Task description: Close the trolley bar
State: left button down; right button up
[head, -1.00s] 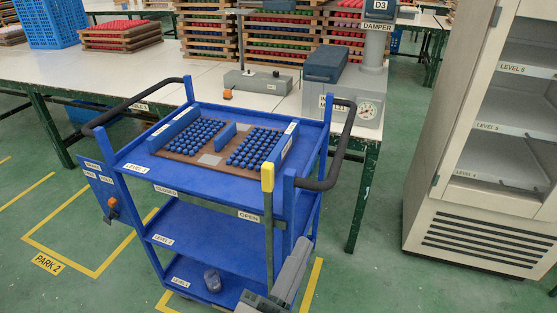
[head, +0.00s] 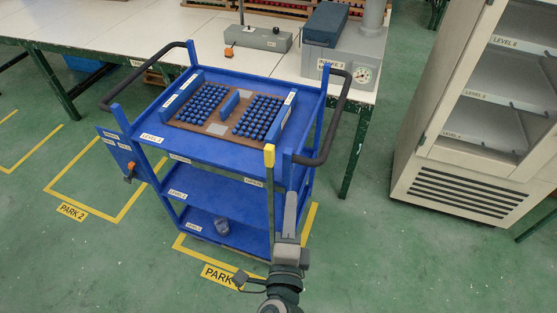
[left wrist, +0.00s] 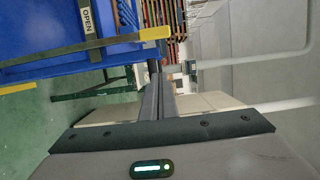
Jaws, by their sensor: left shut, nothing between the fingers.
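The blue trolley (head: 215,152) stands at the table's front edge. Its grey bar with a yellow tip (head: 269,156) stands upright at the front right, beside the OPEN label (head: 253,182). The CLOSED label sits further left on the front edge. The bar (left wrist: 100,44) and OPEN label (left wrist: 86,20) also show in the left wrist view. My left gripper (head: 290,198) is just right of the bar, below its yellow tip; it looks apart from it. In the left wrist view its fingers (left wrist: 158,78) are together and empty. My right gripper is out of view.
A board of blue balls (head: 228,114) lies on the trolley's top level. Black handles (head: 336,125) stick out at the trolley's sides. A cabinet (head: 455,170) stands right, with clear green floor between.

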pick_arm(q)
jog(key=shift+w, duration=0.15)
jog(key=w+p, duration=0.1)
jog(key=w, duration=0.2)
jog(key=w+a+p, duration=0.1)
jog(key=w+p, duration=0.1)
jog(key=w, duration=0.2)
jog(key=w+p, duration=0.2)
jog(key=w, duration=0.1)
jog(key=shift+w+a+r, duration=0.1)
jog(key=shift+w+a, duration=0.25)
jog(key=shift+a, duration=0.05)
jog(key=shift+w+a+p, duration=0.15)
jog(key=shift+a+p, duration=0.25)
jog(key=shift+a, duration=0.25)
jog(key=shift+a, duration=0.1)
